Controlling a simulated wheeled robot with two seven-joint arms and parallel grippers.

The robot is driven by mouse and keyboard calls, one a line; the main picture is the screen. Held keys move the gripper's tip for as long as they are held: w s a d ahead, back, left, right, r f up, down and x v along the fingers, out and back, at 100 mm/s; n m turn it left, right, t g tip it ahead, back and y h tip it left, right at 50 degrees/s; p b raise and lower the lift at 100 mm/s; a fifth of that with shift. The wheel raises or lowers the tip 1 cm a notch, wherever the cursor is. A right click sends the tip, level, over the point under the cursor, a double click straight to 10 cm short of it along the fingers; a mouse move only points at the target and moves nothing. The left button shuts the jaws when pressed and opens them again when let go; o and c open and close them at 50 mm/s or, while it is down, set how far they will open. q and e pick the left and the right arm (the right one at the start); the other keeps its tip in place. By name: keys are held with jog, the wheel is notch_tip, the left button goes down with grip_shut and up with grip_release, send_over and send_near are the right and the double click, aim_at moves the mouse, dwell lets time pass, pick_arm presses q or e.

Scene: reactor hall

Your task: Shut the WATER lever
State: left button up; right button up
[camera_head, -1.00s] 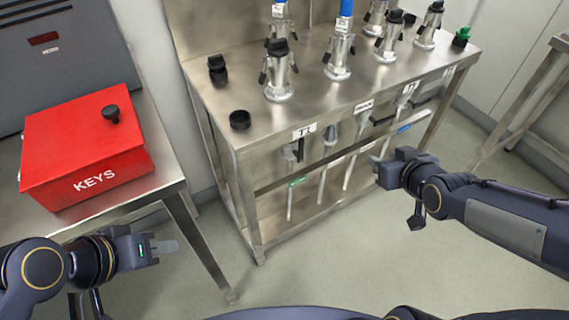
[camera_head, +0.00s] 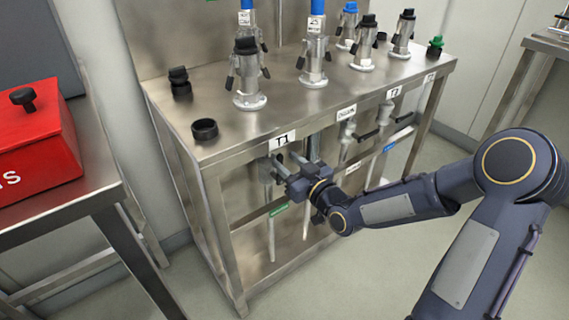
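Several valve levers hang under the front edge of a steel bench (camera_head: 205,150). Each has a pipe running down with a small coloured tag. The lever under the T1 sign (camera_head: 283,140) is partly hidden by my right gripper (camera_head: 281,166), and its pipe carries a green tag (camera_head: 278,209). Dark-handled levers (camera_head: 368,135) sit farther right, one near a blue tag (camera_head: 389,147). The tags are too small to read, so I cannot tell which lever is WATER. My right gripper's fingers look apart, close to the T1 lever; contact is unclear. My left gripper is out of view.
Metal couplings (camera_head: 249,85) with black and blue caps stand on the bench top, beside a loose black ring (camera_head: 204,129). A red box (camera_head: 35,145) sits on a steel table (camera_head: 70,208) at the left. Another steel frame (camera_head: 518,80) stands at the right.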

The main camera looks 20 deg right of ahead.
jog(key=shift+w+a, duration=0.25)
jog(key=shift+w, duration=0.45)
grip_shut()
